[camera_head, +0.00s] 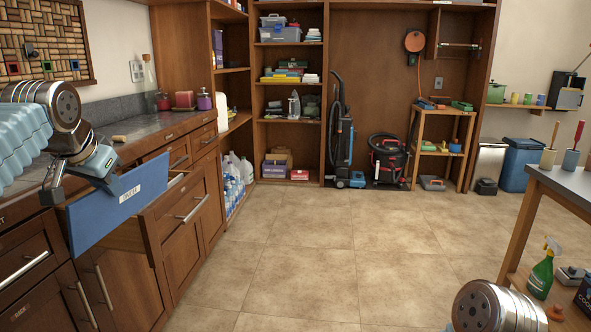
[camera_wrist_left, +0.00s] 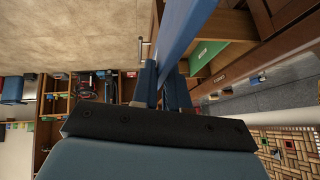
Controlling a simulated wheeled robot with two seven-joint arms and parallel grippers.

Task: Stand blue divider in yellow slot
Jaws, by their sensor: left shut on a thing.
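My left gripper (camera_head: 80,188) is shut on the blue divider (camera_head: 125,208), a flat blue panel with a white label, gripped at its upper left edge. The divider is tilted in the head view and overlaps an open drawer (camera_head: 160,225); I cannot tell whether it touches the drawer. In the left wrist view the divider (camera_wrist_left: 187,28) runs up and away from between my fingers (camera_wrist_left: 161,85). A green divider (camera_wrist_left: 205,55) shows beside it. I see no yellow slot; the divider covers much of the drawer. My right gripper is out of view.
Closed cabinet doors lie below. The tiled floor (camera_head: 290,250) is open in the middle. A table (camera_head: 570,185) stands at the right.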

